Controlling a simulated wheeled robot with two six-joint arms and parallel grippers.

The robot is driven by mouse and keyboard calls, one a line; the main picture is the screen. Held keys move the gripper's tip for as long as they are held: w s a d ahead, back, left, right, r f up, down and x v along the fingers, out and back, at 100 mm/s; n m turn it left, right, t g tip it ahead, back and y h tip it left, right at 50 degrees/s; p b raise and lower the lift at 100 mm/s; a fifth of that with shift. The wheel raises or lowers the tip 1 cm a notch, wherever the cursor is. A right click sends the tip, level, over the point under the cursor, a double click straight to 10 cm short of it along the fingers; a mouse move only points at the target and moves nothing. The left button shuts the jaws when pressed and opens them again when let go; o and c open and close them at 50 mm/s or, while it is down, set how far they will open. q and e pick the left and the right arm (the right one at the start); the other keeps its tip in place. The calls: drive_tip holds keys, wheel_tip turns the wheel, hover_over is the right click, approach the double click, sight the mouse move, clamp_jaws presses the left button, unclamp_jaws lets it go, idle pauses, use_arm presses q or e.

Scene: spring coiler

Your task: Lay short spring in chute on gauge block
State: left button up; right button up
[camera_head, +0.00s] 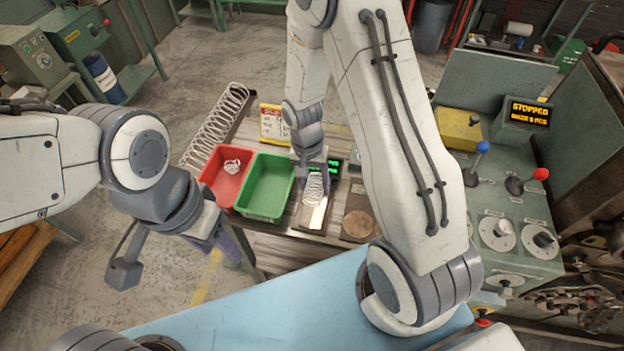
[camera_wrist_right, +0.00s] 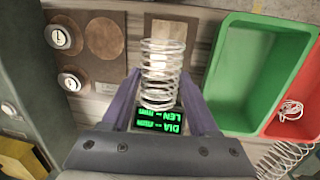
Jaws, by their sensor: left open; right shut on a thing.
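The short spring (camera_wrist_right: 162,70), a silvery wire coil, is between the purple fingers of my right gripper (camera_wrist_right: 162,82), which is shut on it. In the head view the spring (camera_head: 315,187) hangs above the gauge block (camera_head: 313,215), seen as a pale metal strip on the bench. In the wrist view the gauge's strip (camera_wrist_right: 176,32) lies beyond the spring, and the green display (camera_wrist_right: 156,119) shows dashes for DIA and LEN. I cannot tell whether the spring touches the chute; the chute is mostly hidden. My left gripper (camera_head: 236,250) is open and empty, off the bench's front left.
A green bin (camera_head: 265,215) stands left of the gauge, and a red bin (camera_head: 212,180) with a small coil beyond it. A long spring (camera_head: 214,125) lies at the far left. A round brown disc (camera_head: 358,224) and a control panel reading STOPPED (camera_head: 528,112) are right.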

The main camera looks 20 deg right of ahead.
wheel_tip(320, 180, down, 7)
drive_tip(key=b, duration=0.4)
drive_tip(key=shift+r+b, duration=0.15)
drive_tip(key=shift+b, duration=0.2)
drive_tip(key=o, duration=1.4)
drive_tip(key=shift+o, duration=0.2)
drive_tip(key=shift+r, duration=0.1)
drive_tip(key=r, duration=0.3)
drive_tip(key=r+b, duration=0.1)
drive_tip(key=r, duration=0.3)
drive_tip(key=w+r+b, duration=0.1)
drive_tip(key=r, duration=0.2)
drive_tip(key=shift+w+a+r, duration=0.1)
drive_tip(key=shift+a+r, duration=0.05)
drive_tip(key=shift+a, duration=0.25)
